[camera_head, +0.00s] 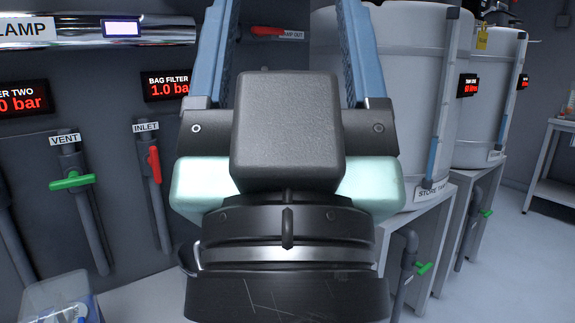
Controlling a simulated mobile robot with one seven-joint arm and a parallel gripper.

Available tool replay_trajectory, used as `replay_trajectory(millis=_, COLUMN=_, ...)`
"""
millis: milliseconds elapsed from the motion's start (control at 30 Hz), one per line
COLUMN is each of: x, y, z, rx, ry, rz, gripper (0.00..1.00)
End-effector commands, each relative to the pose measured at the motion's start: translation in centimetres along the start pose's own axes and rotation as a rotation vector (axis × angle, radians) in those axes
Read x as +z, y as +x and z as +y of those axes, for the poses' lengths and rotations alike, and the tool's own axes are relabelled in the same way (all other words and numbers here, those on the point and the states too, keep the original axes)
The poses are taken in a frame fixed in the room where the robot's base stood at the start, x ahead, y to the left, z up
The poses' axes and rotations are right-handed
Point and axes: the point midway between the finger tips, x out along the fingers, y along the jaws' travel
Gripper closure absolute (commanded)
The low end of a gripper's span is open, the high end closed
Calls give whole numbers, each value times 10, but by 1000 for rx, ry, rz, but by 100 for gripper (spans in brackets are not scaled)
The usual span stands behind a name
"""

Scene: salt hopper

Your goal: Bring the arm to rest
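My gripper (287,12) fills the middle of the head view, close to the camera. Its dark body and pale green sides are at the centre, and its two blue fingers point up and away. The rest of my arm is mostly hidden or out of view.
A green-handled vent valve (72,182) and red-handled inlet valve (154,164) are on the left. A clear bin (58,300) holds small items at lower left. White tanks (410,90) stand on grey stands at right, with green-handled pipes below. Floor (505,230) shows clear at far right.

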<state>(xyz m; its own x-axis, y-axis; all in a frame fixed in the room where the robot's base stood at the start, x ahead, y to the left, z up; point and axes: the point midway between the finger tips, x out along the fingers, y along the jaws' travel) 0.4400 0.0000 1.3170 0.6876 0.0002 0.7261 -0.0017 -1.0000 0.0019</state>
Motion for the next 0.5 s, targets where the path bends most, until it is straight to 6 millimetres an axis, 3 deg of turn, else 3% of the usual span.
replay_trajectory(millis=33, x=-23, y=24, z=0, rx=0, ry=1, rz=0, gripper=28)
replay_trajectory(millis=500, x=-119, y=126, z=0, rx=-1, ry=2, rz=-1, gripper=28)
